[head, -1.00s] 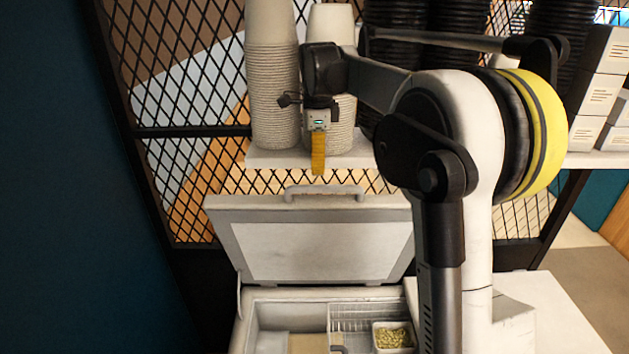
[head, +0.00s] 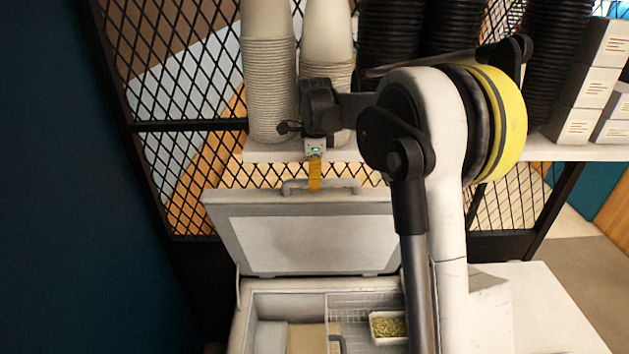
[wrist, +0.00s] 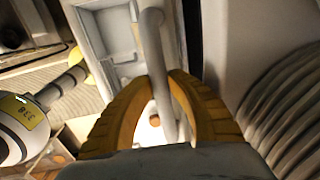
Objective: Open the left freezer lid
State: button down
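The left freezer lid (head: 318,243) stands raised, tilted back above the open freezer (head: 245,312). The grey handle (head: 345,184) runs along the lid's upper edge. My gripper (head: 314,187) points down at the handle in the head view. In the wrist view, the two yellow fingers of my gripper (wrist: 166,78) lie on either side of the handle bar (wrist: 151,45), with their tips close to it. I cannot tell whether they press on it.
Stacked pale cups (head: 268,90) stand on a white shelf (head: 260,153) just behind my gripper. Black cup stacks (head: 400,30) and white boxes (head: 590,70) stand farther right. A container of green beans (head: 388,325) sits inside the freezer. A black mesh screen (head: 190,80) is behind.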

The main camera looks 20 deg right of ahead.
jog(key=s+a+f+t+b, duration=0.1)
jog(key=s+a+f+b, duration=0.1)
jog(key=s, duration=0.4)
jog(key=s+a+f+t+h+b, duration=0.1)
jog(key=s+a+f+b, duration=0.2)
jog(key=s, duration=0.4)
jog(key=shift+a+f+b, duration=0.3)
jog(key=shift+f, duration=0.1)
jog(key=c, duration=1.3)
grip_release()
jog(key=v, duration=1.2)
jog(key=shift+s, duration=0.3)
jog(key=shift+f, duration=0.1)
